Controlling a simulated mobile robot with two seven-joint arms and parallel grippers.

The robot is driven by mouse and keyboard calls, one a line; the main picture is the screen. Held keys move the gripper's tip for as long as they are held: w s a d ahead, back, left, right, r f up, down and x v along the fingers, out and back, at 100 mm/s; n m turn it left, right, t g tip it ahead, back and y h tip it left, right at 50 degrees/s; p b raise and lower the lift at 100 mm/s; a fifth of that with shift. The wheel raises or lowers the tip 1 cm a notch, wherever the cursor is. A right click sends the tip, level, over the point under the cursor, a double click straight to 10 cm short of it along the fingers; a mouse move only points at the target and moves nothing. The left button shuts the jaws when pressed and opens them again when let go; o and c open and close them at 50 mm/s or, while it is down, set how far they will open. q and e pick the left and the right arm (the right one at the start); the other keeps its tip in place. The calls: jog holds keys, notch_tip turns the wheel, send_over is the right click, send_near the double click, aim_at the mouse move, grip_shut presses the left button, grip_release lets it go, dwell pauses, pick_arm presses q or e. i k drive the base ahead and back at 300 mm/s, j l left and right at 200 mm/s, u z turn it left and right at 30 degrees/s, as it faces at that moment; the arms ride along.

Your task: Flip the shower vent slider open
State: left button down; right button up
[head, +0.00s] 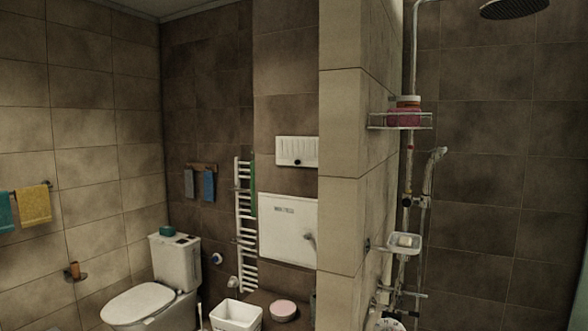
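The shower area is right of the partition, with a shower head (514,8) at the top and a hand shower (433,170) on the back wall. No other vent is clear there. Neither of my grippers is in view.
The tiled partition (341,150) stands between vent and shower. Below the vent are a white wall panel (288,228), a white towel radiator (245,225), a white bin (236,315) and a pink-topped round container (283,310). A toilet (150,295) stands left. A wire shelf (400,121) holds jars.

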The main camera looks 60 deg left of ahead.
aim_at(296, 162)
jog(key=k+j, duration=0.1)
jog(key=j, duration=0.25)
jog(key=k+j+z, duration=0.15)
jog(key=j, duration=0.2)
jog(key=k+j, duration=0.1)
jog(key=j, duration=0.2)
jog(key=k+j, duration=0.1)
jog(key=j, duration=0.25)
jog(key=k+j, duration=0.15)
jog(key=j, duration=0.2)
jog(key=k+j, duration=0.1)
jog(key=j, duration=0.2)
jog(key=k+j+z, duration=0.1)
jog(key=j, duration=0.25)
